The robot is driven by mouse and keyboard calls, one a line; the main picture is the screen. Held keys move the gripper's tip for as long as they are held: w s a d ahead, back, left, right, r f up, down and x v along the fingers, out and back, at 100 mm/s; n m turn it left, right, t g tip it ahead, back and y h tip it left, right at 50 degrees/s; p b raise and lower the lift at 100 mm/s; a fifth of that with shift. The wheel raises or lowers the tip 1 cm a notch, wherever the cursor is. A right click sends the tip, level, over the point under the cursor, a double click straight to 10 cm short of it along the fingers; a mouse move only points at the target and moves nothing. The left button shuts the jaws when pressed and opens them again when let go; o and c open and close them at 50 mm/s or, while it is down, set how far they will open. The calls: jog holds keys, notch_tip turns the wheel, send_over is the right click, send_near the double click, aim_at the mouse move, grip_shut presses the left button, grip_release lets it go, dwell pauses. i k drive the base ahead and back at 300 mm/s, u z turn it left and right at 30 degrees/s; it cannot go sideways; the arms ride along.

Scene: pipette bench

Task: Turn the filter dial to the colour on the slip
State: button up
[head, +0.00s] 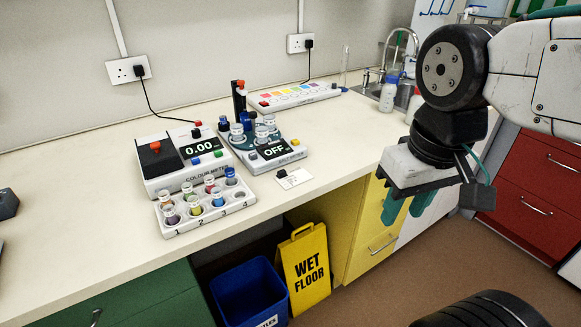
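The white colour meter (172,182) stands on the bench with a display reading 0.00. A small dark knob (196,133) shows at its back edge; I cannot tell if it is the filter dial or where it points. A white panel (262,105) with a row of coloured squares lies farther back. A small white card (303,178), perhaps the slip, lies near the bench's front edge with a black piece on it; its marking is too small to read. My gripper (407,205) hangs at the right, beyond the bench front, its teal fingers apart and empty.
A white rack (184,227) of coloured vials stands before the colour meter. A second meter (296,158) reading OFF holds glass vessels. Bottles (389,94) stand near the sink tap. A wet floor sign (305,268) and blue bin (250,292) stand below. Bench right of the card is clear.

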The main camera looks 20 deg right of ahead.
aim_at(195, 133)
jog(key=z, duration=0.05)
jog(key=k, duration=0.5)
jog(key=u, duration=2.1)
jog(key=i, duration=1.7)
jog(key=z, duration=2.55)
